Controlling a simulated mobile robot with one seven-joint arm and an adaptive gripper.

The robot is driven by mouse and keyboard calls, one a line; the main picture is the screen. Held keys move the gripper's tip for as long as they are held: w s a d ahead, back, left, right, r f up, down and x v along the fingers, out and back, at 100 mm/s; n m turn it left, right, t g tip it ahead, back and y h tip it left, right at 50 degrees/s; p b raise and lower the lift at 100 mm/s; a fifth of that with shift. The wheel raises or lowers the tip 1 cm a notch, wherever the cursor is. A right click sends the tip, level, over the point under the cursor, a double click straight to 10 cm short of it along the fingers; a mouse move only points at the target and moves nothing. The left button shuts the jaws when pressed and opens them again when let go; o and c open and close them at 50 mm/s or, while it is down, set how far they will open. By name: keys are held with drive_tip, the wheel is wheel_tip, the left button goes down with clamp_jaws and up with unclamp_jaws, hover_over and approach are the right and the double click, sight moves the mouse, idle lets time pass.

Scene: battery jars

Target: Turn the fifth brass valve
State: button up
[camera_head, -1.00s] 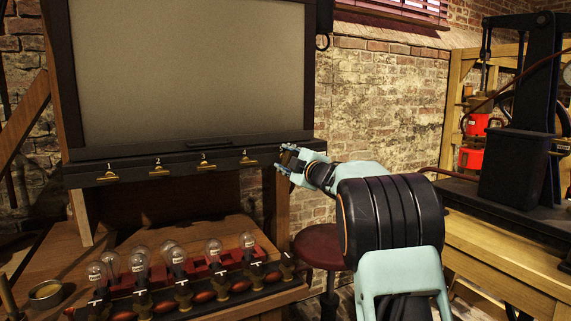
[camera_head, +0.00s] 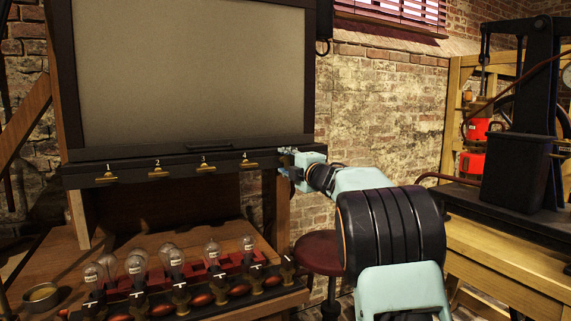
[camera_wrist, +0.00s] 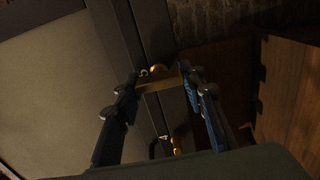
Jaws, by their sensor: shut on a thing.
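A dark rail under the grey panel carries a row of brass valves. Those labelled 1 (camera_head: 107,178), 2 (camera_head: 157,172), 3 (camera_head: 205,168) and 4 (camera_head: 248,163) show in the head view. My gripper (camera_head: 286,162) is at the rail's right end, to the right of valve 4, and hides what is there. In the wrist view my gripper (camera_wrist: 163,105) has its two dark fingers on either side of a brass valve (camera_wrist: 158,84), shut on it. Another brass valve (camera_wrist: 177,145) shows lower in that view.
Several glass bulbs (camera_head: 213,251) stand on the bench below the rail. A dark red stool (camera_head: 318,252) is below my arm. A small round tin (camera_head: 41,296) sits at the left. A wooden bench with a black machine (camera_head: 514,175) is at the right.

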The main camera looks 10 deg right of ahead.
drive_tip(key=o, duration=1.2)
drive_tip(key=shift+c, duration=0.2)
drive_tip(key=shift+s, duration=0.1)
drive_tip(key=v, duration=1.2)
